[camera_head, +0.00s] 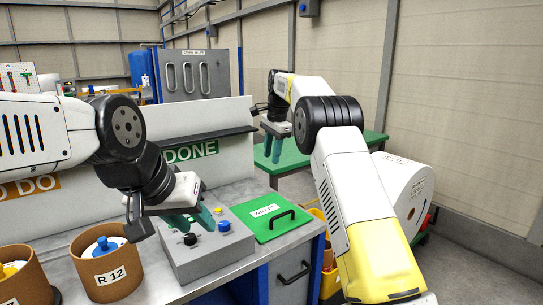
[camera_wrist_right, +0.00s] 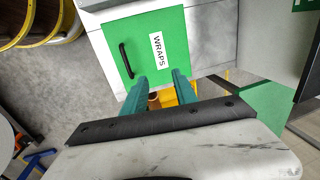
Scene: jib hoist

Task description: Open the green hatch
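The green hatch (camera_head: 264,228) lies flat on the right end of the grey worktop, with a black bar handle (camera_head: 282,219) and a white label. The right wrist view also shows the hatch (camera_wrist_right: 168,25), its handle (camera_wrist_right: 126,60) and the label reading WRAPS. My right gripper (camera_head: 272,148) is raised beyond the hatch, fingers pointing down; its two teal fingers are apart and empty in the wrist view (camera_wrist_right: 161,88), clear of the handle. My left gripper (camera_head: 193,221) is over the button box left of the hatch, fingers apart with nothing seen between them.
The grey control box (camera_head: 188,262) with blue, yellow and black buttons stands left of the hatch. Cardboard tubs, one marked R 12 (camera_head: 112,278), stand further left. A low panel with a DONE sign (camera_head: 191,152) rises behind. A green table (camera_head: 290,157) stands beyond.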

